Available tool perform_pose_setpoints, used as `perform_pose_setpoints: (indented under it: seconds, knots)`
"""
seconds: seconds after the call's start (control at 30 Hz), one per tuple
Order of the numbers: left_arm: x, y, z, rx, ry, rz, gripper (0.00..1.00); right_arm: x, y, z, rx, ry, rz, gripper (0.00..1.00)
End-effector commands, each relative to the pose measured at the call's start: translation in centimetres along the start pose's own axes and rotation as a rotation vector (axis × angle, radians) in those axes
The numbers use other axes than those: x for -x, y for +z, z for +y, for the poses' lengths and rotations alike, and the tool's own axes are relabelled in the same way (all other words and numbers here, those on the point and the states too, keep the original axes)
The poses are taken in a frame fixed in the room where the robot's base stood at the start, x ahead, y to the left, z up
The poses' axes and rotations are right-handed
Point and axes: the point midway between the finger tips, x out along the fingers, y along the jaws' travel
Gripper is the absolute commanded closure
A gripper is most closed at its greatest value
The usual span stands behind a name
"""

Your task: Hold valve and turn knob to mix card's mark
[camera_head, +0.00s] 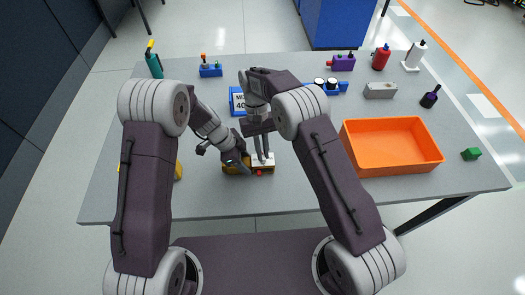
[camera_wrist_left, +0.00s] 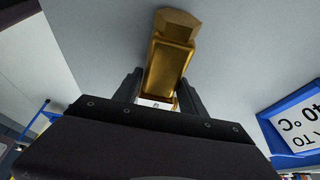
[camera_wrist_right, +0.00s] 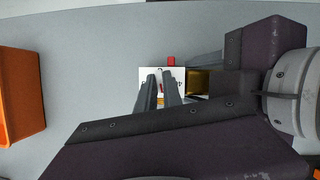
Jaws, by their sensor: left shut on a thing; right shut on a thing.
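The brass valve (camera_head: 228,170) lies near the table's front middle. My left gripper (camera_head: 239,163) is shut on its brass body, which shows between the fingers in the left wrist view (camera_wrist_left: 169,58). A white dial plate (camera_head: 267,158) sits at the valve's right end, with a red piece (camera_wrist_right: 171,61) beside it. My right gripper (camera_wrist_right: 161,91) points down over the plate and is shut on the knob, which its fingers hide. The dial's marks are too small to read. The blue-framed mix card (camera_head: 237,103) stands behind the valve, partly covered; "40 °C" shows in the left wrist view (camera_wrist_left: 297,119).
An orange bin (camera_head: 392,147) stands to the right, with a green block (camera_head: 471,154) past it. Bottles, a grey box (camera_head: 380,91) and blue and purple fixtures line the back.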

Motion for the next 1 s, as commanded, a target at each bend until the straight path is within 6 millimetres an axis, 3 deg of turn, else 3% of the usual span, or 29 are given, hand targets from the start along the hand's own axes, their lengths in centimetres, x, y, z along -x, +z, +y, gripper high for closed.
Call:
perform_pose_setpoints:
  seconds: [0.07, 0.1, 0.17, 0.5, 0.8, 1.0]
  knots:
    - [0.0, 0.0, 0.1, -0.001, 0.002, -0.001, 1.00, 0.1, 0.0, 0.0, 0.000, 0.000, 0.003, 1.00]
    - [0.0, 0.0, 0.1, -0.001, 0.002, -0.001, 1.00, 0.1, 0.0, 0.0, -0.001, 0.000, 0.003, 0.84]
    - [0.0, 0.0, 0.1, -0.001, 0.002, -0.001, 1.00, 0.1, 0.0, 0.0, -0.001, 0.000, 0.003, 0.67]
    - [0.0, 0.0, 0.0, 0.000, 0.001, 0.000, 1.00, 0.3, -0.1, 0.0, -0.001, -0.001, 0.002, 0.67]
    - [0.0, 0.0, 0.0, 0.000, 0.001, 0.000, 1.00, 5.5, -0.2, 0.0, -0.001, -0.001, 0.006, 0.67]
    - [0.0, 0.0, 0.0, 0.000, 0.000, 0.000, 1.00, 7.2, -0.1, 0.0, -0.002, -0.001, 0.003, 0.67]
